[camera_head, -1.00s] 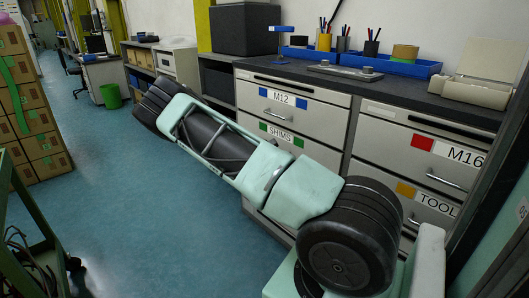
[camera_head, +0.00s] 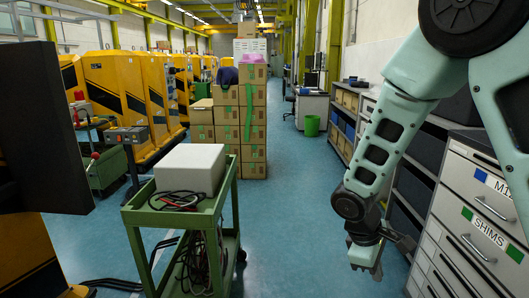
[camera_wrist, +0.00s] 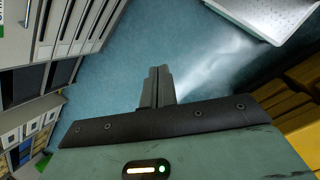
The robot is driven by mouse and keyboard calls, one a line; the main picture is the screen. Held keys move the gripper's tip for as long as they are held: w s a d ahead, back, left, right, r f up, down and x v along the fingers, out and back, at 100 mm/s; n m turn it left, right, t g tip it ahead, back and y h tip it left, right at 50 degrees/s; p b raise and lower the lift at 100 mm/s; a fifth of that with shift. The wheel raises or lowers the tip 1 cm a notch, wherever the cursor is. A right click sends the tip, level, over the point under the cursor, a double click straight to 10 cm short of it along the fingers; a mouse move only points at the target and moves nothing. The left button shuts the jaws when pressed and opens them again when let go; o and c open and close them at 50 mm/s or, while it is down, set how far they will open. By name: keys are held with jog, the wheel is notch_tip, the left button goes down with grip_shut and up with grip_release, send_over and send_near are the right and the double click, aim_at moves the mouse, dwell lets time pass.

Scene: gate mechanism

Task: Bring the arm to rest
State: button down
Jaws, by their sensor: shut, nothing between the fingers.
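My arm comes down from the upper right of the head view and is folded, with an elbow at the top. My gripper (camera_head: 366,262) hangs at its lower end, above the blue floor (camera_head: 300,230) and to the left of the drawer cabinet (camera_head: 462,215). In the wrist view my gripper (camera_wrist: 158,72) shows its two dark fingers pressed together, with nothing between them. It touches nothing that I can see.
A green cart (camera_head: 165,215) with a white box (camera_head: 190,168) and cables stands left of my gripper. Stacked cartons (camera_head: 252,120) stand farther back. A dark screen (camera_head: 38,130) is at the left edge. Floor between cart and cabinets is free.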

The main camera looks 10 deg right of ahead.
jog(key=s+a+r+y+p, duration=0.2)
jog(key=s+a+r, duration=0.5)
jog(key=a, duration=0.3)
jog(key=s+a+r+t+y+p, duration=0.1)
jog(key=s+a+r+y+p, duration=0.1)
jog(key=s+a+r, duration=0.6)
jog(key=shift+s+a+r+y, duration=0.3)
jog(key=shift+s+a+y, duration=0.1)
jog(key=shift+s+a, duration=0.75)
jog(key=shift+d, duration=0.25)
